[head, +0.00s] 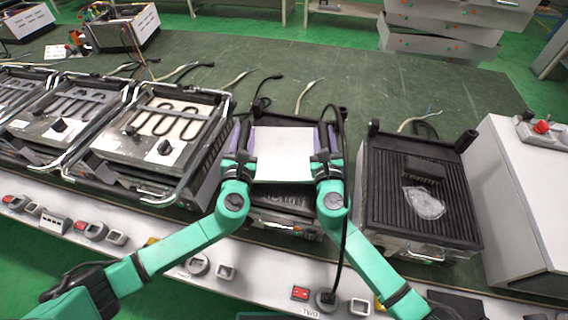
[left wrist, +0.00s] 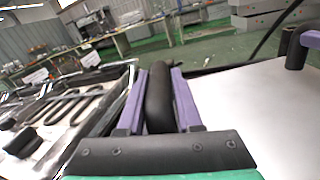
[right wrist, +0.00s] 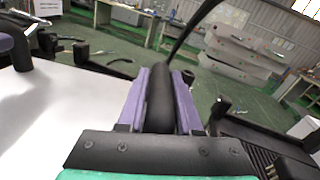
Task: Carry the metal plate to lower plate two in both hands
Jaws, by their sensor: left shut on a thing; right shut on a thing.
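The metal plate (head: 283,154) is a flat white sheet between my two grippers, above a black ribbed lower unit (head: 284,196). My left gripper (head: 241,145) is shut on a black handle (left wrist: 159,98) at the plate's left side. My right gripper (head: 326,145) is shut on the matching black handle (right wrist: 160,98) at its right side. The plate hides most of the unit below, so I cannot tell whether they touch. Another black ribbed plate (head: 382,180) lies open to the right. I cannot tell which is lower plate two.
A clear plastic bag and a dark block lie on the right ribbed plate. Units with exposed heating coils (head: 165,118) stand to the left. A grey control box (head: 525,190) stands at the far right. Cables lie on the green table (head: 330,72) behind.

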